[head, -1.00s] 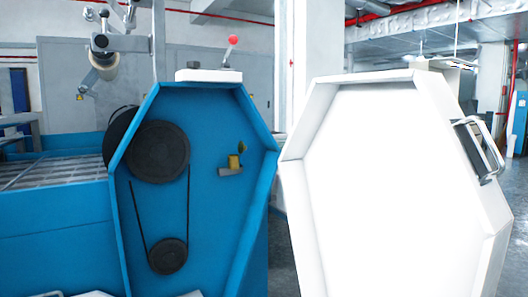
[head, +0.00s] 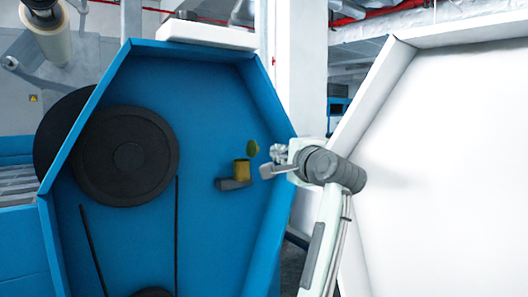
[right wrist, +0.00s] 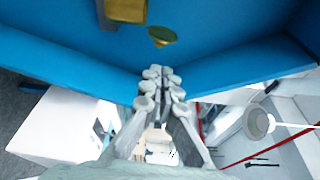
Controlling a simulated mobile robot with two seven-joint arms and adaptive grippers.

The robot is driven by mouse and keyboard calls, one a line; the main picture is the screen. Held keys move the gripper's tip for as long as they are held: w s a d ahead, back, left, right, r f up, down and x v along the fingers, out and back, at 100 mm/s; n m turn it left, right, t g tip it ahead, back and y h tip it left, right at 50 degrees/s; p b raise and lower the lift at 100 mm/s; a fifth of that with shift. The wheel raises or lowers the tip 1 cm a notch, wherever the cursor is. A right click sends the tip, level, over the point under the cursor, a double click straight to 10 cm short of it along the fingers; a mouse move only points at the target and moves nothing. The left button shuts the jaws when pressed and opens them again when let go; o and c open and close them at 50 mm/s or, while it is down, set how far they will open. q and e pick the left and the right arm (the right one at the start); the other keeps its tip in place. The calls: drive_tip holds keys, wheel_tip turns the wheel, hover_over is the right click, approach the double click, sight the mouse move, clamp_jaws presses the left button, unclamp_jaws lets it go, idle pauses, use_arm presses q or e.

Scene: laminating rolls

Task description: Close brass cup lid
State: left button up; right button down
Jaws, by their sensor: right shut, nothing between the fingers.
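The brass cup (head: 242,170) stands on a small grey bracket (head: 234,184) on the blue panel inside the machine housing. Its lid (head: 252,148) is swung up and open, to the upper right of the cup. My right gripper (head: 276,158) is shut and empty, to the right of the cup and lid, near the housing's right rim and apart from the lid. In the right wrist view the cup (right wrist: 126,10) and lid (right wrist: 161,36) show at the top, beyond the gripper fingers (right wrist: 163,74). My left gripper is not in view.
The blue housing rim (head: 272,100) stands close to my right gripper. The open white door (head: 450,150) fills the right side. Black pulleys (head: 125,157) and a belt (head: 177,235) lie left of the cup. A white block (head: 206,35) sits on top of the housing.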

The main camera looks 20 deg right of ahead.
sight(255, 149)
drive_tip(key=w, duration=0.8)
drive_tip(key=shift+a+f, duration=0.2)
drive_tip(key=shift+a, duration=0.05)
drive_tip(key=shift+d, duration=0.1)
